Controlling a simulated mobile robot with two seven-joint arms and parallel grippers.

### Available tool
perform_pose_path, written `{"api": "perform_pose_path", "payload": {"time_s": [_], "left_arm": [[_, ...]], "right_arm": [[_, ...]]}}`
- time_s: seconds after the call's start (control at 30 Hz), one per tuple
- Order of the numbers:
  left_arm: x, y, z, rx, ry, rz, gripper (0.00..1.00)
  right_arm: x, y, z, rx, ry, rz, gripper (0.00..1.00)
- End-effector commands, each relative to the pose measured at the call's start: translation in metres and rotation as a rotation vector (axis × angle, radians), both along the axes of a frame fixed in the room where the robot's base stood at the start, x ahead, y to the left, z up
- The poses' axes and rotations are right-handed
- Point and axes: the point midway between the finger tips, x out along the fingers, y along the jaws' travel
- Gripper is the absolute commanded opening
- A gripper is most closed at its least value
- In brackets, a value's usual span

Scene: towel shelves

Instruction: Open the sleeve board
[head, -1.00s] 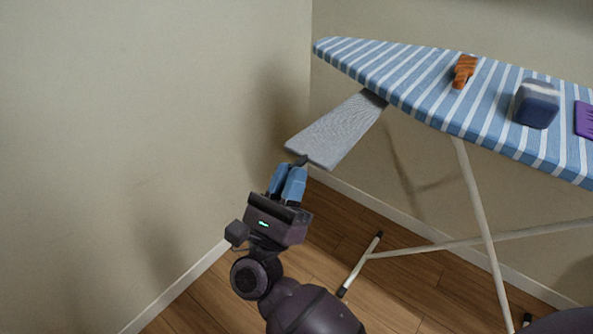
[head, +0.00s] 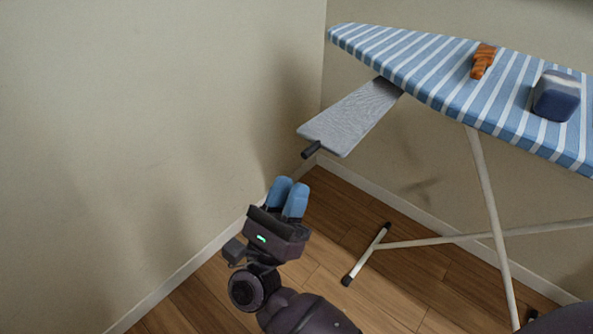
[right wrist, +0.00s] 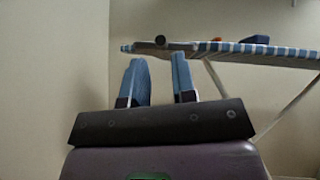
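The grey sleeve board (head: 350,118) sticks out from under the striped ironing board (head: 440,70), towards the left and front. A dark handle (head: 311,149) shows at its outer end; it also shows end-on in the right wrist view (right wrist: 160,40). My right gripper (head: 288,184) has blue fingers and is below and slightly left of the handle, apart from it. In the right wrist view its fingers (right wrist: 158,75) stand apart with nothing between them. My left gripper is not in view.
An orange-brown item (head: 483,61) and a dark blue block (head: 556,96) lie on the ironing board. White legs (head: 490,210) stand on the wooden floor below it. Walls are close on the left and behind.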

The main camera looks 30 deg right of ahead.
Motion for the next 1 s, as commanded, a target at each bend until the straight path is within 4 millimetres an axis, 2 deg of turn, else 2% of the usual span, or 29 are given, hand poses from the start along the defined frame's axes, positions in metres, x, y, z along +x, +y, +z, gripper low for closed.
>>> {"api": "perform_pose_path", "payload": {"time_s": [0.1,0.3,0.8,0.9,0.97,1.0], "left_arm": [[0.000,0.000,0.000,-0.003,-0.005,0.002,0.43],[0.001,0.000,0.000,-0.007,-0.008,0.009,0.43],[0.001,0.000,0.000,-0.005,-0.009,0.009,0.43],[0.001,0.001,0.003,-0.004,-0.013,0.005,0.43],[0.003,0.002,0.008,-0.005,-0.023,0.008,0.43],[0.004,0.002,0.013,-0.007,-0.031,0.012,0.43]], "right_arm": [[-0.006,0.010,-0.012,-0.001,0.002,0.001,0.25],[-0.012,0.018,-0.021,0.000,0.001,0.001,0.25],[-0.013,0.019,-0.021,-0.001,-0.001,0.001,0.25],[-0.012,0.019,-0.013,0.000,-0.012,0.001,0.25],[-0.011,0.019,0.001,0.000,-0.034,0.000,0.25],[-0.010,0.019,0.016,0.000,-0.056,0.001,0.25]]}}
